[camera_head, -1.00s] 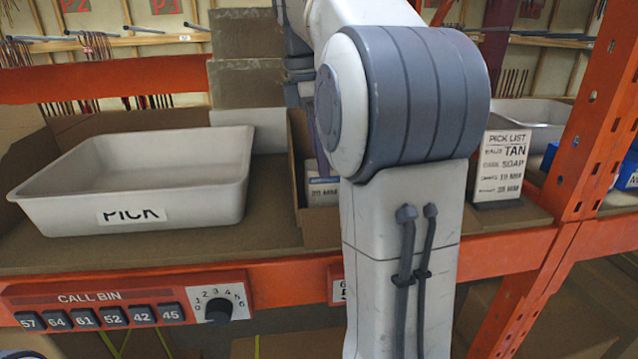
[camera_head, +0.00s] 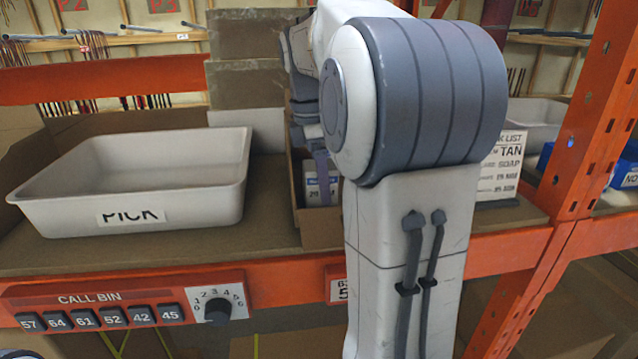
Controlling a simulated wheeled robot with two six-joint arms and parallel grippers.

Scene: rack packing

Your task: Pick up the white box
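A small white box with blue print (camera_head: 313,180) sits inside an open cardboard bin (camera_head: 320,234) on the shelf, right of the pick tray. Part of it is hidden behind my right arm and a gripper finger. My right gripper (camera_head: 322,172) reaches down into that bin at the box, with one purple-grey finger showing in front of it. The rest of the gripper is hidden behind my arm, so I cannot tell if it is open or touching the box. My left gripper is not in view.
A pale tray labelled PICK (camera_head: 140,185) stands empty at left. A pick list card (camera_head: 498,172) is partly behind my arm. An orange upright (camera_head: 585,120) stands at right. A call panel (camera_head: 125,305) is on the front beam.

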